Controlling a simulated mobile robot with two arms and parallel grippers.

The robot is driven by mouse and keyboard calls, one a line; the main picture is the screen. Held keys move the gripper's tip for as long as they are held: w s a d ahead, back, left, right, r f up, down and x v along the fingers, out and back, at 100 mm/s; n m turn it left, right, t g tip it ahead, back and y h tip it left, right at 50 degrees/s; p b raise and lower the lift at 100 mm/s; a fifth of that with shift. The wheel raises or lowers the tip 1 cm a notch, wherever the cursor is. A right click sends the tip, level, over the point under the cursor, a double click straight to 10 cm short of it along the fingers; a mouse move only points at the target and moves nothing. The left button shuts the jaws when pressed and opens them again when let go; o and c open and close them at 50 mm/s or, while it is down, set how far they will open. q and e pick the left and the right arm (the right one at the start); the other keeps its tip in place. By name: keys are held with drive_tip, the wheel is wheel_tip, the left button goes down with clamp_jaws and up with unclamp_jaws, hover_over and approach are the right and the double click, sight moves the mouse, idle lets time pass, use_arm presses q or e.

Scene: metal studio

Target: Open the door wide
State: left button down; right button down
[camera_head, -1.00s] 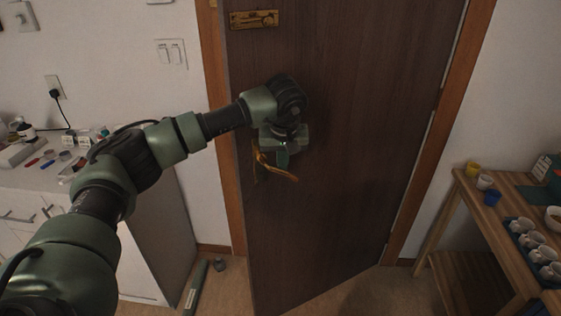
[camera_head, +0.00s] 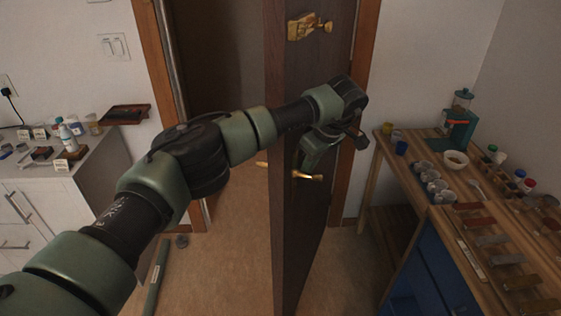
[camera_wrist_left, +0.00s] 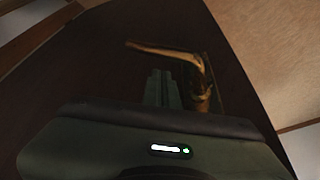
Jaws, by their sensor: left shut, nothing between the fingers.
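The dark brown door (camera_head: 305,245) stands ajar, swung toward me, with its narrow edge facing the head camera. Its hinge side is at the right of the frame. A brass lever handle (camera_head: 308,177) sits on its right face, and another lever end pokes out on the left side. My left gripper (camera_head: 308,158) is just above the handle, on the right face side. In the left wrist view its fingers (camera_wrist_left: 162,88) are together and empty, beside the brass handle (camera_wrist_left: 198,75). Whether they touch the door is unclear. My right gripper is not in view.
A dark doorway gap (camera_head: 215,60) is open left of the door. A wooden table (camera_head: 378,165) with cups and tools stands close on the right. A white cabinet (camera_head: 35,215) stands left. A green tube (camera_head: 156,280) lies on the floor.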

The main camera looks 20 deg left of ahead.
use_arm(q)
drive_tip(key=d, duration=0.7)
drive_tip(key=shift+w+d, duration=0.15)
drive_tip(key=shift+d, duration=0.05)
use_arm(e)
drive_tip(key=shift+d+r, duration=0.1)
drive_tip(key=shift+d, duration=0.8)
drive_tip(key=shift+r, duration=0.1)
